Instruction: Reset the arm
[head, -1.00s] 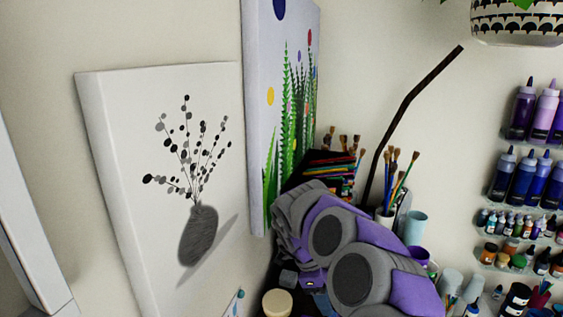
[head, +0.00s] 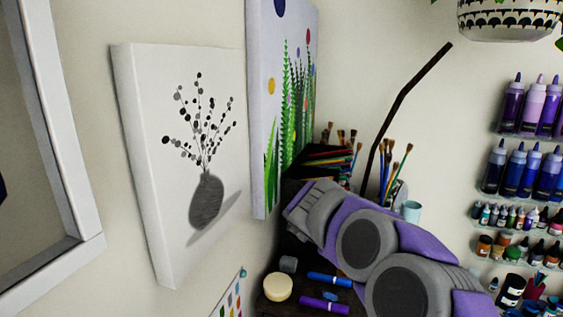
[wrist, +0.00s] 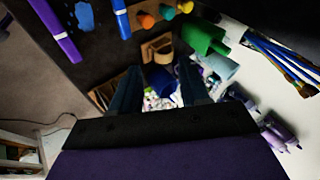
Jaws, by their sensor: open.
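My arm (head: 385,255), with purple and grey links, crosses the lower right of the head view above a dark desk. My gripper is not clearly visible there. In the wrist view, the two dark fingers of my gripper (wrist: 160,88) stand apart with nothing held between them. Beyond the fingers are a brown wooden piece (wrist: 157,48), a blue cup (wrist: 161,82) and a heap of small pale items, partly hidden by the fingers.
The desk holds a cream round jar (head: 278,288), a purple marker (head: 324,304) and a blue marker (head: 329,280). Brushes (head: 392,170) stand behind my arm. Paint bottles (head: 522,170) fill shelves at right. Canvases (head: 190,160) hang on the left wall.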

